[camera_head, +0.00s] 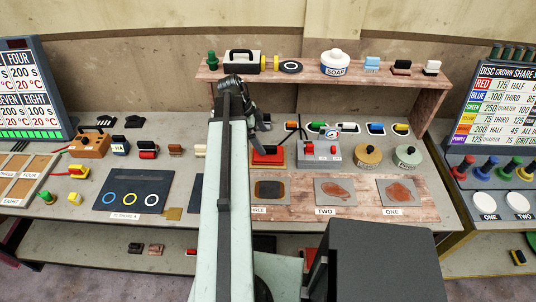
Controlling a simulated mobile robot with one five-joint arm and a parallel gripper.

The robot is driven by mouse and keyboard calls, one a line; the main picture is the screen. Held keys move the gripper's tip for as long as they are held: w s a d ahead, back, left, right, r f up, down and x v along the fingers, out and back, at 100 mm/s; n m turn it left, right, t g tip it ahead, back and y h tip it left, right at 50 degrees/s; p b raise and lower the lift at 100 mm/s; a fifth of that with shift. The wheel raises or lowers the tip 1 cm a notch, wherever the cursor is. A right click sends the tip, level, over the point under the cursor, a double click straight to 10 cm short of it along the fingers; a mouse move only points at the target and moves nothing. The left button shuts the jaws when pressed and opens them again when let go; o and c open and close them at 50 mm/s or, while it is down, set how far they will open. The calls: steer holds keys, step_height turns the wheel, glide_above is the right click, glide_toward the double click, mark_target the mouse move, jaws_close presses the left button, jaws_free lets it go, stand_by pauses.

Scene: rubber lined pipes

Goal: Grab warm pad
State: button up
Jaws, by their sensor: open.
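My gripper (262,122) is at the far end of my pale green arm, low over the back of the bench. Its dark fingers are small and partly hidden by the arm. The jaws are open and I see nothing held in them. I cannot tell which thing is the warm pad. Three grey plates with brown patches lie at the front, labelled THREE (270,190), TWO (335,191) and ONE (402,192).
A wooden shelf (440,86) spans the back, bearing a white SOAP pot (334,62) and several brushes. A grey box with red buttons (320,153) stands right of the red block. A dark mat with rings (134,190) lies left. Boards with text stand at both sides.

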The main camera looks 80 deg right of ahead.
mark_target(267, 146)
steer(key=shift+b+x, duration=1.35)
steer(key=shift+x, duration=0.1)
steer(key=b+x, duration=0.5)
steer(key=shift+w+d+f, duration=0.25)
steer(key=shift+w+d, duration=0.05)
steer(key=shift+r, duration=0.2)
steer(key=c, duration=2.1)
